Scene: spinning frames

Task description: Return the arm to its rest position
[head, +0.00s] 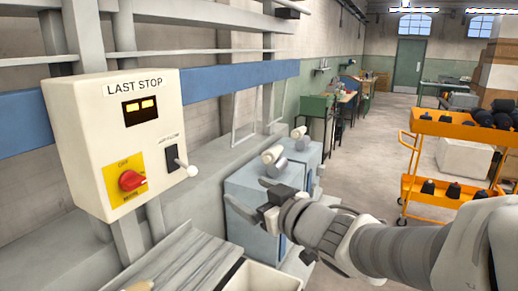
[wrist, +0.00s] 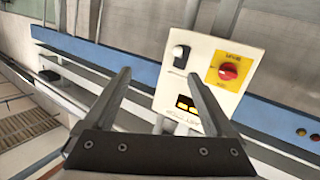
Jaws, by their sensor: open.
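My arm (head: 390,248) reaches in from the right in the head view, stretched out toward the machine. My gripper (head: 245,193) is open and appears empty, in front of a blue-grey cabinet. In the wrist view the open gripper (wrist: 159,74) has its two fingers spread, with the control box (wrist: 243,58) seen upside down beyond them. The box (head: 88,120) reads "LAST STOP" and is to the left of my gripper in the head view. It carries a red knob (head: 131,180) on a yellow plate, a lit display and a switch with a white-tipped lever (head: 190,171).
The blue-grey cabinet (head: 245,232) and machine frame stand close to my gripper. A blue beam (head: 225,80) runs behind the box. An orange trolley (head: 455,129) with black spools stands at the right. Open floor (head: 365,165) lies between cabinet and trolley.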

